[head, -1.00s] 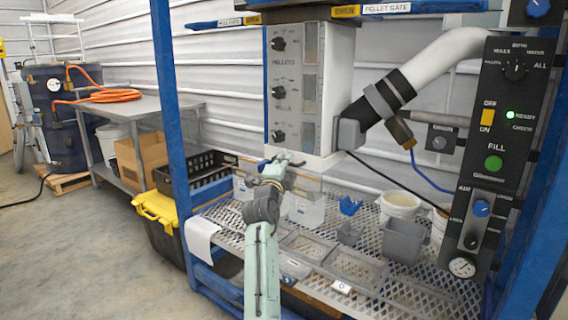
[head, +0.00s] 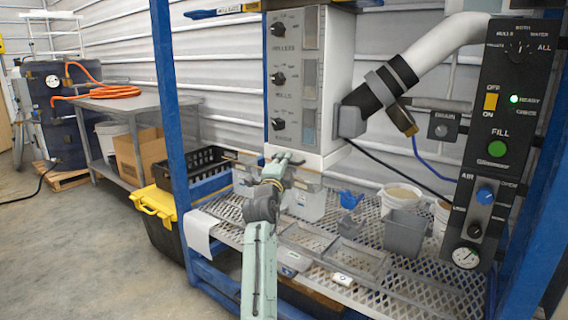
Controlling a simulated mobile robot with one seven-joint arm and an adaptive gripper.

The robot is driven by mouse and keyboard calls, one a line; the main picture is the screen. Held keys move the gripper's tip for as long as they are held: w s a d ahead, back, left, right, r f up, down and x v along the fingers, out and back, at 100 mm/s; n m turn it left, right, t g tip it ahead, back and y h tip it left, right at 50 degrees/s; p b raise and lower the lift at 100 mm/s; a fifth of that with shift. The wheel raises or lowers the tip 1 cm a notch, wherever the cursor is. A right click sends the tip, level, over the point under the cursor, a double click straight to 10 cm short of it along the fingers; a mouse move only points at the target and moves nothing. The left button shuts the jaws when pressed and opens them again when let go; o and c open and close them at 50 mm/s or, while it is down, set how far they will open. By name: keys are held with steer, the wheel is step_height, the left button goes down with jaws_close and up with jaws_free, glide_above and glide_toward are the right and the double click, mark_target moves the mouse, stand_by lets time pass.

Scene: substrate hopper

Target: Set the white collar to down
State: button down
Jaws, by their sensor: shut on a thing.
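My gripper (head: 283,157) is at the end of my pale green arm, at the lower front edge of the white hopper box (head: 338,75) in the head view. A white band (head: 308,159) runs round the bottom of this box and looks like the white collar. My gripper's tip overlaps the front of this band and appears shut on it. The fingers are small and partly hidden by my wrist, so the exact contact cannot be made out.
A mesh shelf (head: 405,277) below holds clear trays, a grey bin (head: 404,236), a blue scoop (head: 350,200) and white buckets. A black control panel (head: 497,135) and a pipe (head: 440,46) stand at right. Blue posts (head: 170,110) frame the rack. Open floor lies left.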

steer(key=shift+f, duration=0.4)
steer(key=c, duration=2)
jaws_free()
steer(key=shift+o, duration=0.2)
steer(key=shift+r, duration=0.1)
steer(key=shift+s+a, duration=0.1)
steer(key=shift+s, duration=0.1)
steer(key=v, duration=1.1)
steer(key=shift+s, duration=0.3)
steer(key=shift+a, duration=0.1)
